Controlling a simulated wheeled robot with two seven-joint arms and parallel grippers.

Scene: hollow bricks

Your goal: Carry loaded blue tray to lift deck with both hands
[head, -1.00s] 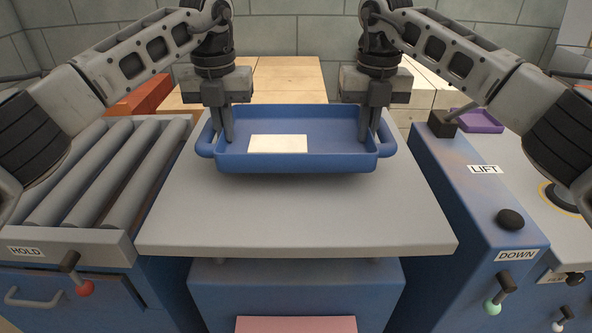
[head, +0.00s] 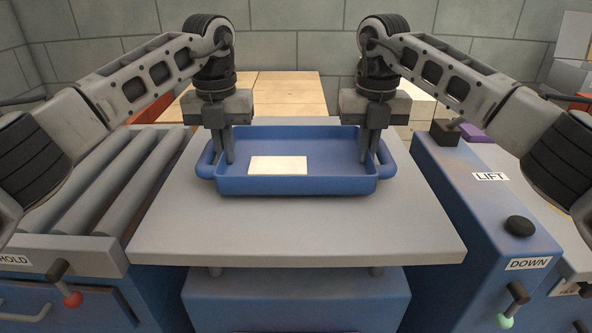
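The blue tray (head: 330,187) is level above or on the wide grey lift deck (head: 300,229) in the middle of the head view. I cannot tell for sure whether its base touches. A flat cream piece (head: 278,165) lies inside it, left of centre. My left gripper (head: 223,150) points down at the tray's left end, its fingers closed around the end wall and handle side. My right gripper (head: 370,150) does the same at the right end. The exact finger contact is partly hidden.
Grey rollers (head: 110,190) with a HOLD label stand at the left. A blue console (head: 465,190) with LIFT and DOWN labels and a black knob (head: 520,226) stands at the right. Pale wooden blocks (head: 285,88) lie behind the deck. The deck's front is clear.

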